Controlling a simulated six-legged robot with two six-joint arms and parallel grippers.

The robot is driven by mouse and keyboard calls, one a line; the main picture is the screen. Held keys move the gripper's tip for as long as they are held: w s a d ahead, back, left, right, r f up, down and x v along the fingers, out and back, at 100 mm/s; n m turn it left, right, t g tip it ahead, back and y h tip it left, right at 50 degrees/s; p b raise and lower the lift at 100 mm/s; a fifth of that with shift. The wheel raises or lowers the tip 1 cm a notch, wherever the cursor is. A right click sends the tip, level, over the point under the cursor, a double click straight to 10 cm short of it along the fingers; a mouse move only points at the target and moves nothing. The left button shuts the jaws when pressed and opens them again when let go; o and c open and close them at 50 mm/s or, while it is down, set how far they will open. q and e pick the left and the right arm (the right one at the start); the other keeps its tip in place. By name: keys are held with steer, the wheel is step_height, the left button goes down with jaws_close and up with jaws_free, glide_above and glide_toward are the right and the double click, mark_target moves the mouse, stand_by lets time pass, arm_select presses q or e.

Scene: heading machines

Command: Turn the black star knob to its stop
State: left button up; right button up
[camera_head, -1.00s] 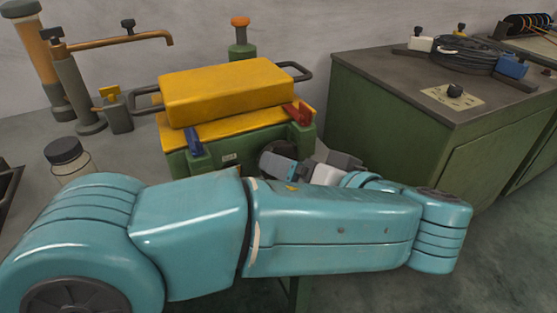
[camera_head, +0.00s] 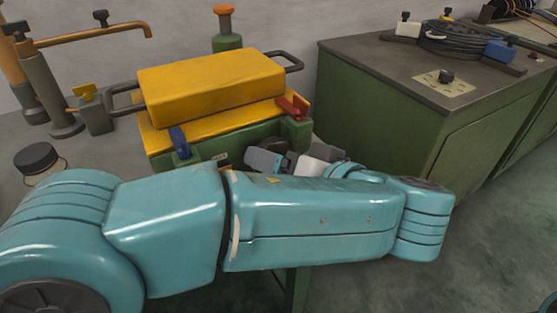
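A green machine (camera_head: 229,148) with a yellow top (camera_head: 212,86) stands left of centre. A dark round part (camera_head: 274,145) on its front looks like the black star knob. It is mostly hidden behind my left gripper, so its star shape and angle cannot be made out. My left arm comes in from the left and crosses the foreground. Its gripper (camera_head: 264,160) is at the machine's front, over the dark part. Whether the fingers touch or grip it cannot be told. My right gripper is out of view.
A blue lever (camera_head: 180,142) and a red lever (camera_head: 293,107) sit on the machine's front corners. A green cabinet (camera_head: 395,125) stands to the right, with a small black knob (camera_head: 446,76) on its top plate. A dark-lidded jar (camera_head: 36,158) stands at left.

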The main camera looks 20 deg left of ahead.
arm_select(q)
steer(key=shift+d+r+m+p, duration=0.15)
steer(key=shift+m+p, duration=0.25)
steer(key=shift+p, duration=0.3)
steer(key=shift+g+y, duration=0.3)
steer(key=shift+f, duration=0.2)
steer(key=o, duration=0.8)
steer(key=shift+s, duration=0.1)
steer(key=shift+d+r, duration=0.15)
